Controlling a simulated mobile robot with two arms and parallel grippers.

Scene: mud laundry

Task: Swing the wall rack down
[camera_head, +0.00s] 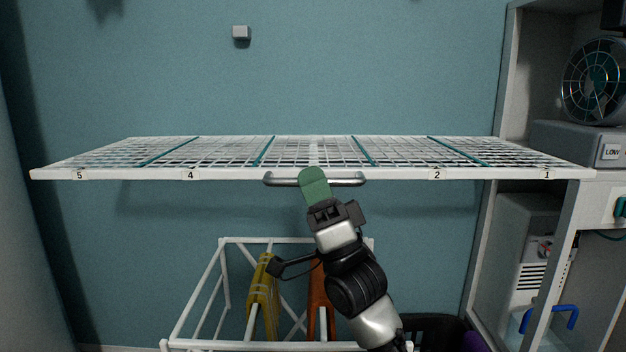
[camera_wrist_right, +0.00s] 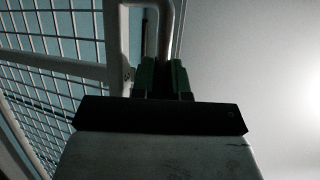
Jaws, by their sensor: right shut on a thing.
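The white wire wall rack (camera_head: 215,172) is swung out from the teal wall and lies about level. Its front edge carries number labels and a grey bar handle (camera_head: 284,179) at the middle. My right gripper (camera_head: 314,182) is at the handle, its green fingers shut on the bar. In the right wrist view the handle (camera_wrist_right: 165,35) runs between the green fingers (camera_wrist_right: 163,78), with the rack's grid (camera_wrist_right: 50,50) to the left. My left gripper is not in view.
Below the rack stands a white frame (camera_head: 190,300) with yellow (camera_head: 263,300) and orange (camera_head: 318,300) items hanging in it. At the right is a shelf unit with a fan (camera_head: 594,80) and a grey box (camera_head: 580,143). A dark basket (camera_head: 435,332) sits low.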

